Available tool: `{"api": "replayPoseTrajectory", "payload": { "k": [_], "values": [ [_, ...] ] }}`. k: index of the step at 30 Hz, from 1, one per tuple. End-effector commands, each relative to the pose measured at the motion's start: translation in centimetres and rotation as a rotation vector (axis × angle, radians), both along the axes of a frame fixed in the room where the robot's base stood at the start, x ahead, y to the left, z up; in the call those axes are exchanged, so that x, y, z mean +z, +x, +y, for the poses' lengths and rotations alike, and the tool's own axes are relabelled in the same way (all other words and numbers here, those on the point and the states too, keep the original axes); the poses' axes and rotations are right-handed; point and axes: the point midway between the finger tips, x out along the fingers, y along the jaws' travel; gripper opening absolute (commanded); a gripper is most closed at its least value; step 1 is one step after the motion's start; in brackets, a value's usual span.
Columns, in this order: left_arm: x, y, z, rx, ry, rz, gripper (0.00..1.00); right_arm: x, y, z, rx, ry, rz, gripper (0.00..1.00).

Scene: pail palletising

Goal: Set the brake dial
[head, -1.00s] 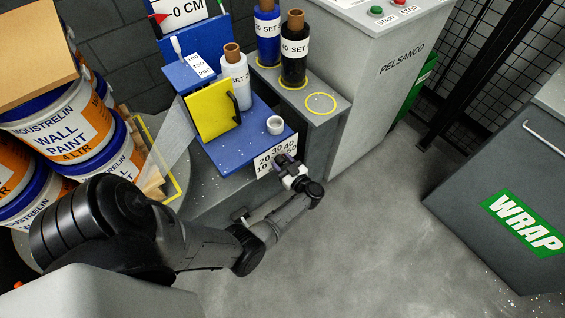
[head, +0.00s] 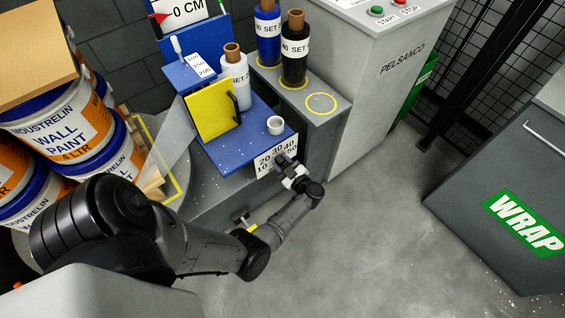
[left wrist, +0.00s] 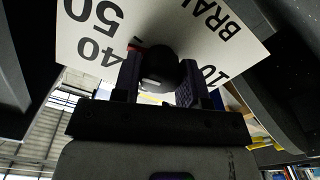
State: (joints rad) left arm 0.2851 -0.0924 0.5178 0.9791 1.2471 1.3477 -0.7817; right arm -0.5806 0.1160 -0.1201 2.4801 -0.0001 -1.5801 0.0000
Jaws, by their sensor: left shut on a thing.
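The brake dial's white number plate (head: 268,161) is on the front face of the blue carriage, with numbers including 20, 30, 40 and 50. In the left wrist view the plate (left wrist: 95,38) appears upside down, close up. The dark round dial knob (left wrist: 159,68) sits between my left gripper's fingers, with a bit of red beside it. My left gripper (head: 289,168) is shut on the knob at the lower right of the plate. In the head view the gripper hides the knob and part of the plate. The pointer's reading cannot be told. My right gripper is not in view.
Stacked paint pails (head: 90,130) stand at left. A grey WRAP cabinet (head: 490,180) is at right. The floor between is clear.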

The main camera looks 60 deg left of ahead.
Motion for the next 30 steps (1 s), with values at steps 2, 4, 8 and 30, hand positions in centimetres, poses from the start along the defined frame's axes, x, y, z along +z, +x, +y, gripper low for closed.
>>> {"api": "replayPoseTrajectory", "payload": {
  "k": [2, 4, 8, 30],
  "values": [
    [-0.1, 0.0, -0.1, 0.001, 0.008, -0.071, 0.15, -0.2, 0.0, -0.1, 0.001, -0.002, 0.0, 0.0],
    [-0.1, 0.0, -0.1, 0.001, 0.018, -0.133, 0.15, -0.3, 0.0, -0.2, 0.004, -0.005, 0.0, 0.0],
    [-0.1, 0.0, -0.1, 0.0, 0.036, -0.241, 0.15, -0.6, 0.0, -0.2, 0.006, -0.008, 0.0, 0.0],
    [0.0, 0.0, 0.0, 0.0, 0.084, -0.547, 0.15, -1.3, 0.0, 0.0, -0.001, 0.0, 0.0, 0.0]
  ]
}}
